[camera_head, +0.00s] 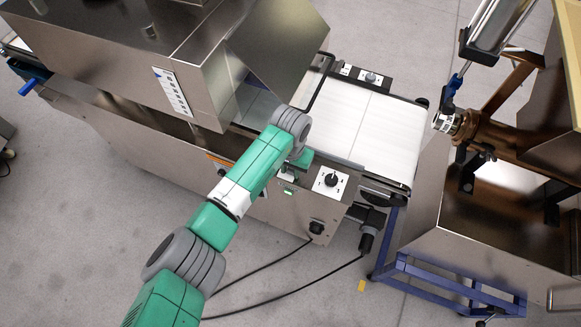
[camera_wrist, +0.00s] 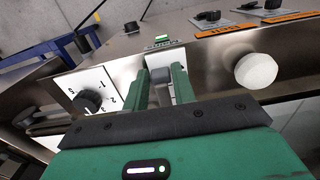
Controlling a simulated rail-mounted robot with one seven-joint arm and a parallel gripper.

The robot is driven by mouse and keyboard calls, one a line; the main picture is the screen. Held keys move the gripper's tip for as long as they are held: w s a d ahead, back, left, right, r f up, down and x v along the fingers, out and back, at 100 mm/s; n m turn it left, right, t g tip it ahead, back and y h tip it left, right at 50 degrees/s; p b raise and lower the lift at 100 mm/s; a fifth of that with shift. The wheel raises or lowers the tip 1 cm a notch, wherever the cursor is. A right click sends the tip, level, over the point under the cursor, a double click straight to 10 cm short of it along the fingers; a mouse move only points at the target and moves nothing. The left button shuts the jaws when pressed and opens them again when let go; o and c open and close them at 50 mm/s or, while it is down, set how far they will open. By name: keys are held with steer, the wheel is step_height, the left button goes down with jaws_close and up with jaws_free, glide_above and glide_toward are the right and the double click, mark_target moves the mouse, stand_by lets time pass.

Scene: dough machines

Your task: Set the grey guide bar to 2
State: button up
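My gripper (camera_wrist: 160,80) points at the front panel of the conveyor machine. Its two green fingers stand apart, with a small grey piece (camera_wrist: 161,95) visible between them. I cannot tell whether they touch it or whether it is the guide bar. In the head view my gripper (camera_head: 300,160) is at the panel's upper edge, partly hidden by my wrist. A white dial plate with numbers (camera_wrist: 88,80) and a black knob (camera_wrist: 88,101) is left of the fingers. The plate also shows in the head view (camera_head: 324,187). A dark bent bar (camera_head: 321,82) stands at the belt's left end.
A white round knob (camera_wrist: 257,71) sticks out right of the fingers. The white belt (camera_head: 375,125) lies behind the panel. A steel hood (camera_head: 180,60) rises at the left. A brown and steel machine on a blue frame (camera_head: 450,280) stands at the right.

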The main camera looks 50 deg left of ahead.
jaws_close()
steer(key=shift+w+a+f, duration=0.1)
steer(key=shift+w, duration=0.1)
steer(key=shift+w+a+b, duration=0.2)
steer(key=shift+w+b, duration=0.15)
steer(key=shift+w, duration=0.2)
steer(key=shift+w+a+b, duration=0.2)
steer(key=shift+w+b, duration=0.1)
steer(key=shift+w, duration=0.25)
steer(key=shift+s, duration=0.1)
steer(key=shift+o, duration=2.4)
jaws_free()
steer(key=shift+r+p, duration=1.4)
steer(key=shift+r, duration=2.6)
